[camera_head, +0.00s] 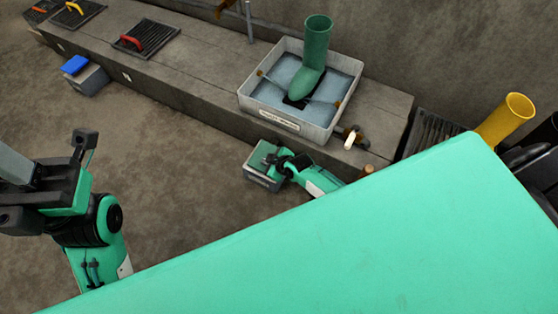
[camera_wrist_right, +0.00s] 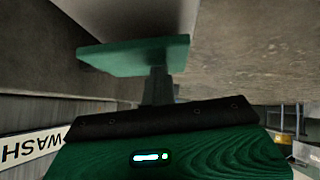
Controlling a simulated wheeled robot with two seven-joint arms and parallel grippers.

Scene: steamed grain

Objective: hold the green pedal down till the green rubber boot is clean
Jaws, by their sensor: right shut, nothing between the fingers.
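The green rubber boot (camera_head: 316,48) stands upright in a white basin (camera_head: 246,101) of water, its foot towards the front. I see no clear dirt on it at this size. The green pedal (camera_head: 258,158) is a plate on a small grey box on the floor in front of the ledge. My right gripper (camera_head: 272,159) is shut and empty, its tips on the pedal plate. The right wrist view, upside down, shows the shut fingers (camera_wrist_right: 158,78) against the pedal plate (camera_wrist_right: 135,53). How far the plate is down is unclear. My left gripper (camera_head: 83,142) is away from everything at the left.
A blue pedal (camera_head: 75,65) on a grey box stands further left. Dark grates with red (camera_head: 146,38) and yellow handles lie on the stone ledge (camera_head: 195,60). A yellow boot (camera_head: 505,118) stands at the right. The floor between the pedals is clear.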

